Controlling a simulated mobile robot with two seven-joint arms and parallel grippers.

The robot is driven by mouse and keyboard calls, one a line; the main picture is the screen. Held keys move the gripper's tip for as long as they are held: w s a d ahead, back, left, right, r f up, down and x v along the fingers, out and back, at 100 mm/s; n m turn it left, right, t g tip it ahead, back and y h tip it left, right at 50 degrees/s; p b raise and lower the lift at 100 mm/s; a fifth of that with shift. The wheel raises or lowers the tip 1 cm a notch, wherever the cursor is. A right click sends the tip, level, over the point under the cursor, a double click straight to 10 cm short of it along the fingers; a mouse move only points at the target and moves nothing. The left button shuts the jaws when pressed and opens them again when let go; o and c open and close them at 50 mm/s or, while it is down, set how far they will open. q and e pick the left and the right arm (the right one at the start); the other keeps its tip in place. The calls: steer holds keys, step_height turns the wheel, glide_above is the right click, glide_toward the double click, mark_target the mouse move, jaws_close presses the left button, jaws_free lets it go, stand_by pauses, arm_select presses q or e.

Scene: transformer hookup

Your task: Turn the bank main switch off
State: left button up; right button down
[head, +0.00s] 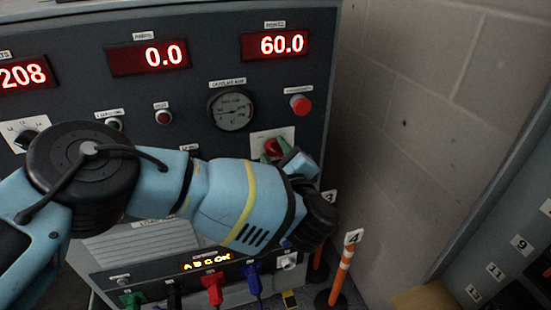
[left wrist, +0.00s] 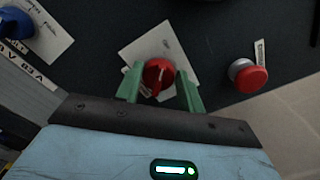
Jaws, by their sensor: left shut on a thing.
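The main switch is a red rotary knob (head: 273,148) on a pale square plate (head: 259,137), at the right of the dark panel in the head view. In the left wrist view the red knob (left wrist: 158,76) sits between two green fingers, on its tilted white plate (left wrist: 150,45). My left gripper (head: 284,155) reaches the knob from below right and is shut on it. The knob's exact pointer position is hard to read. My right gripper is not in view.
The panel carries red displays reading 0.0 (head: 149,57) and 60.0 (head: 274,44), a round gauge (head: 232,109) and a red push button (head: 300,104). Coloured plugs (head: 212,288) and orange posts (head: 342,270) stand below. A block wall (head: 430,110) is at right.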

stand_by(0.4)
arm_select(q)
steer(key=o, duration=1)
steer(key=shift+s, duration=0.1)
steer(key=v, duration=0.7)
steer(key=shift+s+d+b, duration=0.15)
steer(key=shift+s+b, duration=0.15)
steer(key=shift+b, duration=0.05)
steer(key=shift+s, duration=0.1)
